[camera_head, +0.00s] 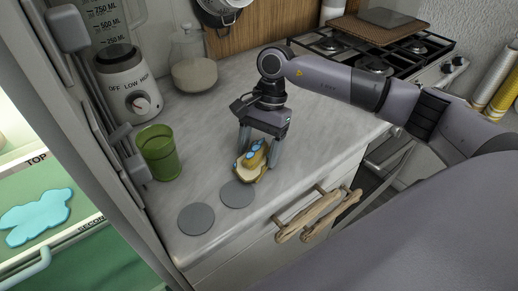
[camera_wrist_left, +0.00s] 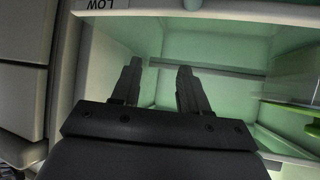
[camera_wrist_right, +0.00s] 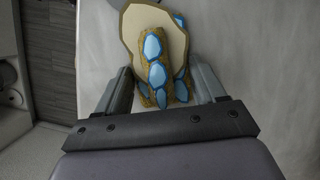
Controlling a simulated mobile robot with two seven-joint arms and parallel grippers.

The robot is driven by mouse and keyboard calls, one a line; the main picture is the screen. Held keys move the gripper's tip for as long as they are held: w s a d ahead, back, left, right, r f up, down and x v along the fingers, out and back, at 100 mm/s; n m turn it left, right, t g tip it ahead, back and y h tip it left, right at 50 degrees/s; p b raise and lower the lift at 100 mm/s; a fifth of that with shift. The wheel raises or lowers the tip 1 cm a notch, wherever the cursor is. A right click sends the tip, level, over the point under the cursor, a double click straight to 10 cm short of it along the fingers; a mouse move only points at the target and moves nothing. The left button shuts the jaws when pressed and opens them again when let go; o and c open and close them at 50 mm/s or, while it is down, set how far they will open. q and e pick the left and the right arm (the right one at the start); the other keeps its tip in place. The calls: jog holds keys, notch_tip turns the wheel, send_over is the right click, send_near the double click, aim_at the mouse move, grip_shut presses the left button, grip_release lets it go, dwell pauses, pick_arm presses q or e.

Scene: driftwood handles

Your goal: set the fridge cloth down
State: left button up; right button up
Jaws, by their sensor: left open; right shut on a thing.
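A bunched tan cloth with blue patches (camera_head: 254,160) is at the worktop beside a grey disc. My right gripper (camera_head: 259,146) points down and is shut on this cloth, with one finger on each side. In the right wrist view the cloth (camera_wrist_right: 133,38) spreads out flat and pale beyond the fingers, with a ridged blue-and-tan part between them. I cannot tell whether its underside touches the worktop. My left gripper (camera_wrist_left: 160,72) shows only in its wrist view. It is open and empty, in front of pale green fridge shelves.
The marble worktop (camera_head: 290,130) is clear to the right of the cloth. Two grey discs (camera_head: 196,219) lie near its front edge. A green cup (camera_head: 158,153) and a blender (camera_head: 130,88) stand left. A turquoise wavy-edged thing (camera_head: 38,216) lies in the open fridge. Driftwood handles (camera_head: 318,215) stick out below.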

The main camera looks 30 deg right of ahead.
pick_arm(q)
jog(key=shift+f, duration=0.25)
pick_arm(e)
jog(key=shift+s+f, duration=0.15)
jog(key=shift+f, duration=0.4)
jog(key=o, duration=0.9)
pick_arm(q)
jog(key=shift+a, duration=0.1)
pick_arm(e)
jog(key=o, duration=0.3)
jog(key=shift+f, duration=0.15)
pick_arm(q)
jog(key=shift+r+p, duration=0.3)
jog(key=shift+r, duration=0.1)
pick_arm(e)
jog(key=shift+r, duration=0.35)
pick_arm(q)
jog(key=shift+f+b, duration=0.45)
pick_arm(e)
jog(key=v, duration=1.3)
jog(key=shift+a+f, duration=0.1)
